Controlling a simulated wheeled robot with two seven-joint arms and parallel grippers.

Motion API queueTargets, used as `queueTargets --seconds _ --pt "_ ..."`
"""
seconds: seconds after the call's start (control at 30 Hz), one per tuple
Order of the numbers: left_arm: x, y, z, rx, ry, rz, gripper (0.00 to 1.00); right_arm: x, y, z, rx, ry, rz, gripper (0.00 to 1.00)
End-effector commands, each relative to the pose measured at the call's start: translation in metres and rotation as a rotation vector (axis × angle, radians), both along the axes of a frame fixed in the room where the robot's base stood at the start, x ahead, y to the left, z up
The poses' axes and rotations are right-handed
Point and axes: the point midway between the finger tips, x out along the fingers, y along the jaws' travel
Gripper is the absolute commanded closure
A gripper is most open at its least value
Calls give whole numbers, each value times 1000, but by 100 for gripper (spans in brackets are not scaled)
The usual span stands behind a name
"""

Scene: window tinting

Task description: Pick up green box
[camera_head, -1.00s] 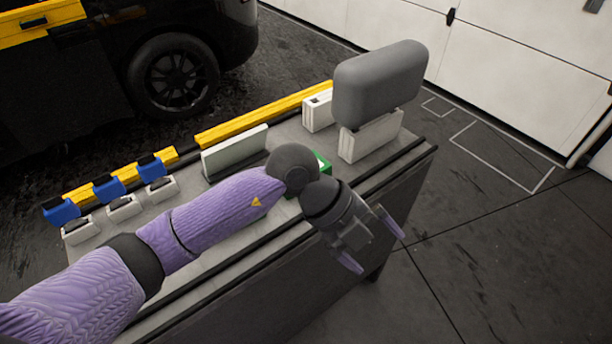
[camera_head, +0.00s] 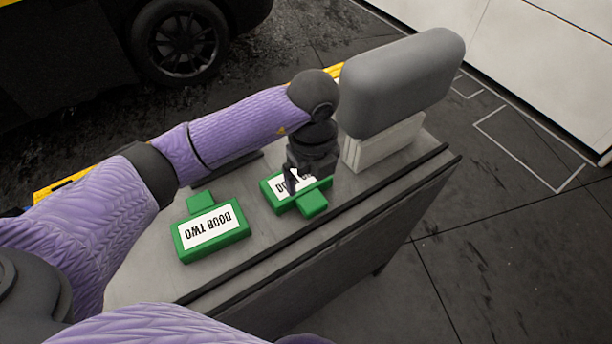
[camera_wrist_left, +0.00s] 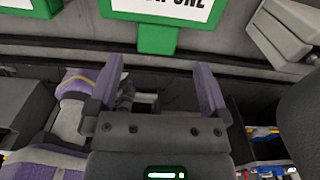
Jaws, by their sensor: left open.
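A green box (camera_head: 313,203) with a white label lies on the grey table top, partly hidden by my left gripper. In the left wrist view it shows at the top (camera_wrist_left: 158,38), its tab toward the gripper and its label ending in "ONE". A second green box (camera_head: 210,228), labelled "DOOR TWO", lies to its left in the head view. My left gripper (camera_head: 293,185) points down over the first box. In the left wrist view its purple fingers (camera_wrist_left: 158,80) are apart with nothing held between them. I cannot make out my right gripper.
A grey rounded block (camera_head: 403,82) rests above a white stand (camera_head: 385,142) at the table's right end, close to my left wrist. Dark rails (camera_head: 370,205) run along the table's front edge. The table top between the two boxes is clear.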

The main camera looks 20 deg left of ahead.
Motion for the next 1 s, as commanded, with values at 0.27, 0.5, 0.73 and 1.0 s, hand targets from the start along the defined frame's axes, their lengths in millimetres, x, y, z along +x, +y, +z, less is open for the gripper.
queueTargets --seconds 0.27,0.5,0.73,1.0 --pt "-2 -1 -54 -1 4 -1 0 -8 0 -18 0 16 0 100" --pt "-2 -1 -80 -1 0 -2 0 -8 -1 -25 0 17 1 100" --pt "-2 -1 -79 -1 0 -1 28 -7 -1 -24 0 13 2 100" --pt "-2 -1 -78 -1 0 -1 85 -6 -1 -24 0 12 2 100"
